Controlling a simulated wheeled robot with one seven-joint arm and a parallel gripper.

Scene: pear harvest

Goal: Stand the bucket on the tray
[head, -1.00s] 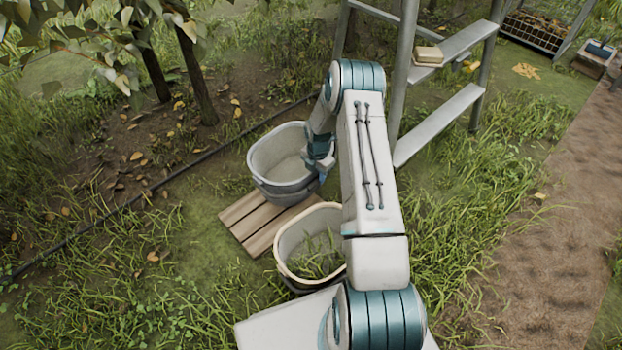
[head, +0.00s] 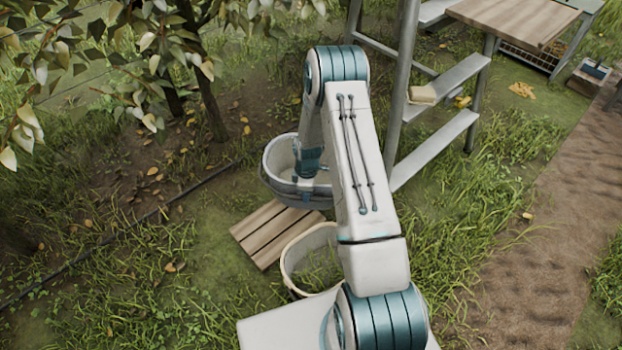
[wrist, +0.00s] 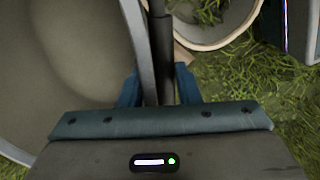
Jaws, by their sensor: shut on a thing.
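The grey bucket (head: 275,172) hangs upright from my gripper (head: 311,172), over the far edge of a slatted wooden board (head: 262,230). Most of the board shows bare. In the wrist view the bucket (wrist: 85,50) fills the left side, and my gripper (wrist: 158,88) is shut on its rim. The bucket's right side is partly hidden by my arm. A flat white surface (head: 280,322) lies at the bottom of the head view, partly behind my arm. I cannot tell for sure which surface is the tray.
A cream tub (head: 296,262) with grass showing inside stands between the board and the white surface. A metal stepladder (head: 402,110) rises close right of my arm. A wooden-topped table (head: 515,22) stands at the back right. Tree foliage (head: 150,45) hangs at the upper left.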

